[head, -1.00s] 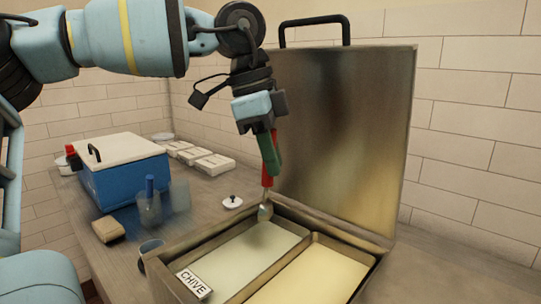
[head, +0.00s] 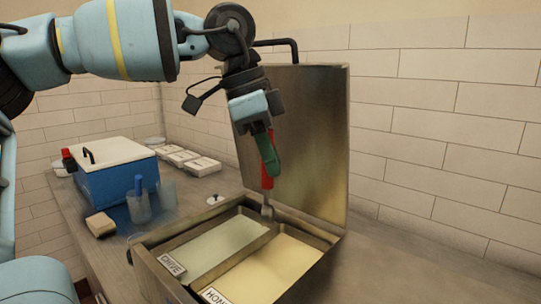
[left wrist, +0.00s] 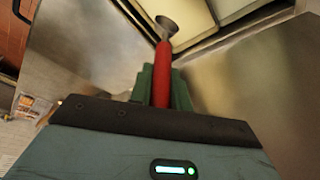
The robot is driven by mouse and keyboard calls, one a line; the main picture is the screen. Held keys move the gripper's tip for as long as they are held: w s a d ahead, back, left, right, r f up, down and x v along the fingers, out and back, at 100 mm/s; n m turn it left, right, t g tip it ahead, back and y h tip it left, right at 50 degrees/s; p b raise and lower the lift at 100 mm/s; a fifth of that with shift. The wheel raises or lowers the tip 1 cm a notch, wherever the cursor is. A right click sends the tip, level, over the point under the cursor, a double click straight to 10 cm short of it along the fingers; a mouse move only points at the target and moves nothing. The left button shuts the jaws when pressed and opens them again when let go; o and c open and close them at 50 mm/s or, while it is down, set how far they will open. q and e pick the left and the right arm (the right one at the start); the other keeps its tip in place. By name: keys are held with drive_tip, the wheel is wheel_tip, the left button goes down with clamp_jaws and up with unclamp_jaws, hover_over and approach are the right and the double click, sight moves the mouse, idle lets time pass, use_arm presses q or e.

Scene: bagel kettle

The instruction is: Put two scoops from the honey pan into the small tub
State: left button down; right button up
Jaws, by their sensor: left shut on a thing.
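My left gripper (head: 267,150) is shut on the red-handled scoop (head: 268,177), which hangs bowl down. Its metal bowl is over the far part of the divider between the two pans; I cannot tell whether it touches. In the left wrist view, the green fingers (left wrist: 162,88) flank the scoop's red handle (left wrist: 162,70). The honey pan (head: 270,265), on the right with pale yellow contents, has a partly cut-off label beginning "HON". I cannot tell which container is the small tub; clear cups (head: 166,194) stand at left. My right gripper is not in view.
The pans sit in a metal case with its tall lid (head: 305,130) raised behind the scoop. The chive pan (head: 222,243) is on the left. A blue cooler (head: 115,178), a tan block (head: 100,224) and a small knobbed lid (head: 215,199) stand on the counter.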

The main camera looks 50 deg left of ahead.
sight(270, 184)
use_arm(q)
drive_tip(key=shift+f, duration=0.45)
wheel_tip(270, 184, down, 4)
drive_tip(key=b, duration=0.3)
wheel_tip(270, 184, down, 12)
drive_tip(key=b, duration=0.9)
drive_tip(key=shift+r, duration=0.15)
drive_tip(key=shift+w+d, duration=0.1)
drive_tip(key=shift+w+d, duration=0.3)
drive_tip(key=shift+d, duration=0.05)
